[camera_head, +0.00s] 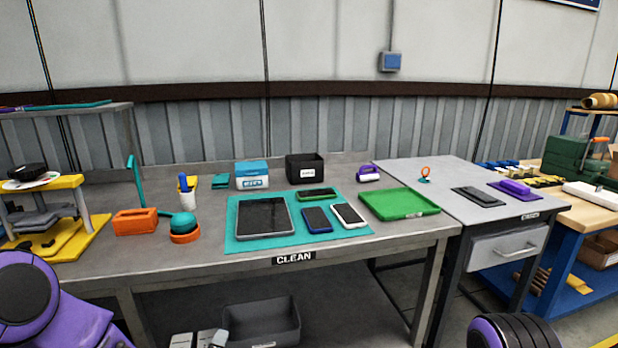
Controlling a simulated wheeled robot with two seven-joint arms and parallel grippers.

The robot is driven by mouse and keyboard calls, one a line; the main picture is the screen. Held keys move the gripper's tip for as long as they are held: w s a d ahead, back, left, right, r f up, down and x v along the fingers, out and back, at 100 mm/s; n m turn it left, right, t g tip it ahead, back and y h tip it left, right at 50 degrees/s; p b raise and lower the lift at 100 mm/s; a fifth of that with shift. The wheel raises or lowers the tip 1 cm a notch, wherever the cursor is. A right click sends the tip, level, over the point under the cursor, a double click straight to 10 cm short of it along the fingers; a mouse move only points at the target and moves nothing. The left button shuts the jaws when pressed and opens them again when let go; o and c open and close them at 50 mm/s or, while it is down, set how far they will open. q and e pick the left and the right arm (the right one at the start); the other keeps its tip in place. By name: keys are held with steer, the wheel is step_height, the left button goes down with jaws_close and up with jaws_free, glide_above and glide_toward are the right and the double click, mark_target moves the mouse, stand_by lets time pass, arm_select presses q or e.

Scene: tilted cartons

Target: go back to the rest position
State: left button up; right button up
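Neither of my grippers shows in the head view. A purple and black part of my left arm (60,308) is at the bottom left corner, in front of the table. A dark ribbed part of my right arm (512,332) is at the bottom right edge. What either gripper holds, if anything, is out of sight.
A grey table (200,262) marked CLEAN carries a teal mat (243,236) with a tablet and phones, a green tray (400,204) and an orange holder (135,221). A grey bin (262,324) sits below. A side table (440,172) stands right, with a workbench beyond.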

arm_select(q)
steer(key=s+a+f+m+g, duration=0.2)
steer(key=s+f, duration=0.3)
steer(key=s, duration=0.6)
steer(key=s+a+f+m+g+y+p, duration=0.1)
steer(key=s+a+f+m+g, duration=0.2)
steer(key=s+f, duration=0.3)
steer(key=s+a+f+m+g+y, duration=0.1)
steer(key=s+a+f+m+g, duration=0.2)
steer(key=s, duration=1.3)
step_height(320, 180, down, 3)
steer(key=shift+a+g+p, duration=0.3)
steer(key=shift+a+g, duration=0.3)
steer(key=shift+g, duration=0.5)
